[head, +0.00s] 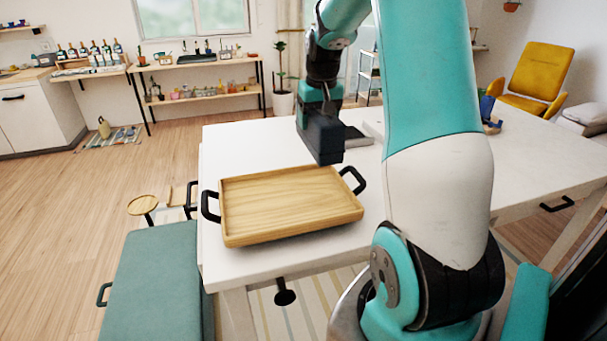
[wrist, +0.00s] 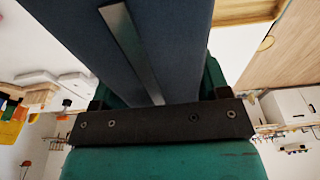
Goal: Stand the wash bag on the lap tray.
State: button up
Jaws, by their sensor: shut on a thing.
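The wash bag (head: 322,143) is a dark navy block hanging below my gripper (head: 319,104). My gripper is shut on it. In the wrist view the bag (wrist: 165,25) fills the top middle, with a grey strip along its face. The lap tray (head: 290,203) is a wooden tray with black handles on the near left part of the white table. In the head view the bag's lower end meets the tray's far right edge; whether it is over the tray or behind it is hard to tell. The bag's underside is hidden.
The white table (head: 235,142) is clear to the left of the bag. A grey flat object (head: 357,137) lies just right of the bag, partly hidden. A blue object (head: 487,106) stands farther right. A teal bench (head: 150,275) is at the table's left.

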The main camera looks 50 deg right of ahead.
notch_tip(320, 180, down, 15)
jog(key=p, duration=0.2)
jog(key=shift+p, duration=0.4)
jog(key=shift+f, duration=0.1)
jog(key=o, duration=1.1)
jog(key=shift+o, duration=0.2)
